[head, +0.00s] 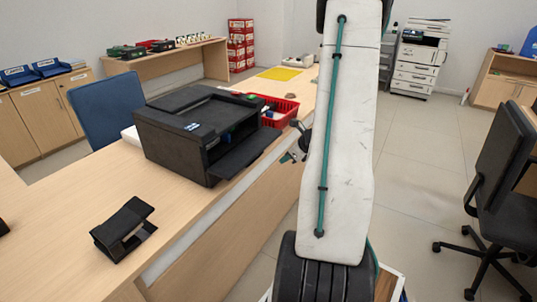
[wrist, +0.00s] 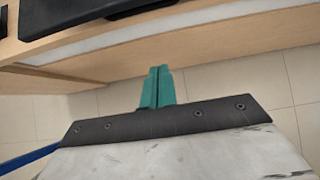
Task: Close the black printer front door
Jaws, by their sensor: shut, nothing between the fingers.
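The black printer (head: 185,128) stands on the wooden counter. Its front door (head: 243,157) is open, folded down as a flat flap reaching out over the counter's edge. My gripper (head: 287,157) shows only partly in the head view, behind my arm, just right of the door's outer end and apart from it. In the wrist view its teal fingers (wrist: 157,88) are together and empty, below the counter edge. A black part (wrist: 90,14) at the top of the wrist view looks like the door or printer.
The counter edge (wrist: 220,32) crosses above my fingers in the wrist view. A red tray (head: 283,110) sits behind the printer and a black stand (head: 124,230) in front of it. An office chair (head: 500,160) stands right; the floor (head: 420,150) between is clear.

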